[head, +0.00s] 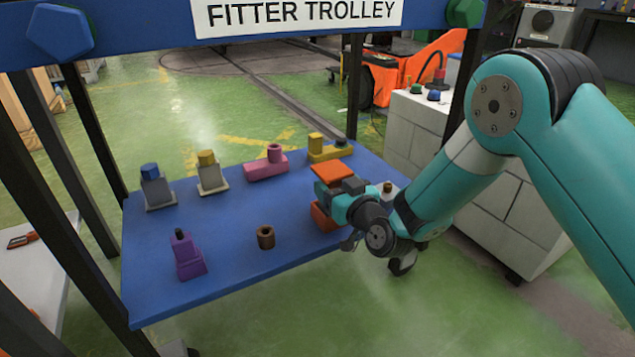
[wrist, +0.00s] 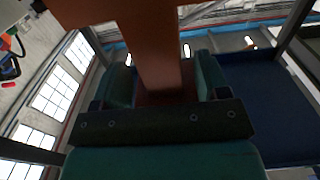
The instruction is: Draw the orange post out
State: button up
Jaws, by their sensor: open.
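The orange post (head: 333,172) stands at the right part of the blue trolley top. Its flat orange top shows above my gripper, and an orange base (head: 322,217) shows below. My gripper (head: 330,190) reaches in from the right, with its fingers at the height of the post's middle. In the wrist view the orange post (wrist: 152,45) runs between the two teal fingers (wrist: 160,82). The jaws are open around it. My gripper hides the post's middle in the head view, and I cannot tell whether either finger touches it.
On the blue top (head: 215,235) stand a purple block (head: 188,260), a brown ring-shaped piece (head: 265,237), a pink block (head: 265,168), a yellow block (head: 325,152) and two grey holders. Dark trolley uprights (head: 90,150) and a blue crossbar frame the space.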

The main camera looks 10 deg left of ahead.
jog(key=shift+w+a, duration=0.2)
jog(key=shift+w, duration=0.4)
jog(key=shift+a, duration=0.15)
jog(key=shift+a, duration=0.1)
jog(key=shift+a, duration=0.15)
jog(key=c, duration=1.2)
jog(key=o, duration=0.5)
jog(key=c, duration=0.4)
jog(key=shift+r+p, duration=0.7)
jog(key=shift+r, duration=0.05)
jog(key=shift+r+p, duration=2.3)
jog(key=shift+r, duration=0.7)
